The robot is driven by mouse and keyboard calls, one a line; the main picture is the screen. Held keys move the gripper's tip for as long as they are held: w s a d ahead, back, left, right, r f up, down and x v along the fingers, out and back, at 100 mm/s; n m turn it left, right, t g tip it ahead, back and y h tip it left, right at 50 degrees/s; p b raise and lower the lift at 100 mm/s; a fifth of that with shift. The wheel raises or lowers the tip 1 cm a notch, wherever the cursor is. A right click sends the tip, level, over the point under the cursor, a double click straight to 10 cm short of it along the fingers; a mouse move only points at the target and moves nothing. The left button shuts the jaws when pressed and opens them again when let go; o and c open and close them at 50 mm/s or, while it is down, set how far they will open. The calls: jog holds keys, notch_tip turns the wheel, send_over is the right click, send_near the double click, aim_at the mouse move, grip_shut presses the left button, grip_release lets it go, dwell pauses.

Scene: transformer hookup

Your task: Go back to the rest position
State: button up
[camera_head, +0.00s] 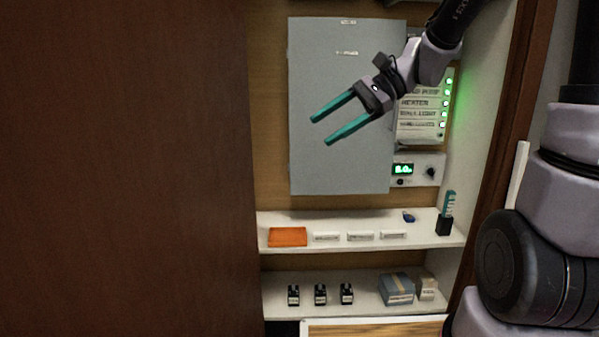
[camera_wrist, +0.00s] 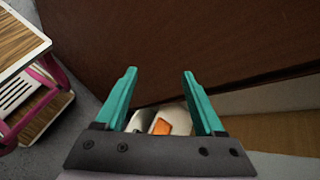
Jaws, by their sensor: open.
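My gripper (camera_head: 320,131) has two teal fingers, spread apart with nothing between them. In the head view it is raised in front of a closed grey cabinet panel (camera_head: 330,90), pointing left and slightly down. In the wrist view my gripper (camera_wrist: 160,72) points toward a dark brown wooden surface (camera_wrist: 190,35). My arm reaches in from the upper right.
A label panel with green lights (camera_head: 424,112) and a small green display (camera_head: 403,170) are right of the cabinet. Below, a shelf (camera_head: 290,218) holds an orange tray (camera_head: 288,237) and white blocks. A lower shelf (camera_head: 375,310) holds small black parts and boxes. A brown panel (camera_head: 120,170) fills the left.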

jog(key=s+d+r+n+t+h, duration=0.2)
jog(key=s+d+t+h, duration=0.2)
jog(key=d, duration=0.5)
jog(key=s+d+r+n+t+h, duration=0.2)
jog(key=s+d+n+t+h, duration=0.1)
jog(key=d, duration=0.6)
jog(key=shift+s+d+t+h, duration=0.25)
jog(key=shift+s+t+h, duration=0.25)
jog(key=shift+h, duration=0.6)
jog(key=shift+r, duration=0.1)
dwell(1.2)
